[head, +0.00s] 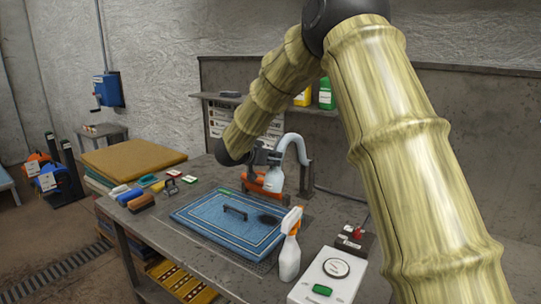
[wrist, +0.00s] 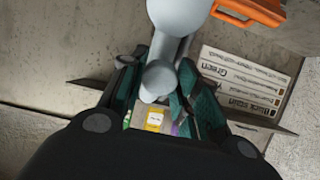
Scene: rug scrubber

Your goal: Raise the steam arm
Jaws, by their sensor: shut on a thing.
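The steam arm (head: 297,143) is a pale grey curved pipe on a dark post at the back of the workbench, with a pale head hanging over the rug. My gripper (head: 266,157) reaches it from the upper left and is at the arm's near end. In the wrist view, my gripper (wrist: 163,103) has its dark green fingers on both sides of a rounded grey part of the steam arm (wrist: 182,18). The gripper is shut on it. My own arm hides part of the back wall.
A blue rug (head: 205,222) with a dark stain and a handle lies below. A spray bottle (head: 290,250), a white box with a dial (head: 328,278) and a red-switch box (head: 354,240) stand right. Brushes (head: 141,203) lie left. An orange part (wrist: 255,10) is close by.

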